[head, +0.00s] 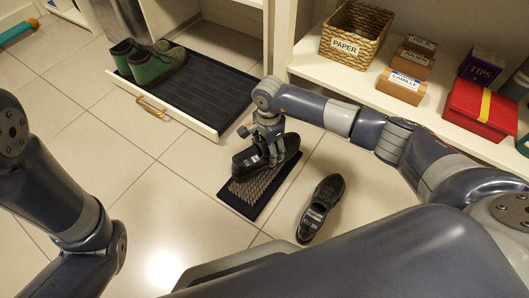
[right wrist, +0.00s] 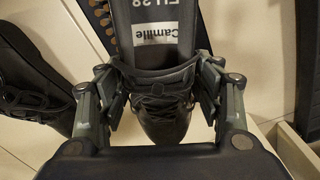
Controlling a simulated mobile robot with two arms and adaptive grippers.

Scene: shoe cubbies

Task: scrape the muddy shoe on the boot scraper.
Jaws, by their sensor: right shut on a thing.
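My right gripper (head: 268,150) is shut on a black lace-up shoe (head: 287,148) and holds it at the boot scraper. In the right wrist view the two fingers stand on either side of this shoe (right wrist: 160,95), whose insole carries a "Camille" label. The boot scraper (head: 262,190) is a dark tray with brown bristles on the floor, just under the shoe; I cannot tell whether the sole touches the bristles. A second black shoe (head: 321,208) stands on the floor to the right of the scraper. My left arm shows at the left, but its gripper is out of view.
A pulled-out drawer with a black ribbed mat (head: 205,92) holds green boots (head: 150,62). A white shelf at the right bears a basket labelled "PAPER" (head: 349,47), small brown boxes (head: 402,86) and a red box (head: 478,112). The tiled floor left of the scraper is clear.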

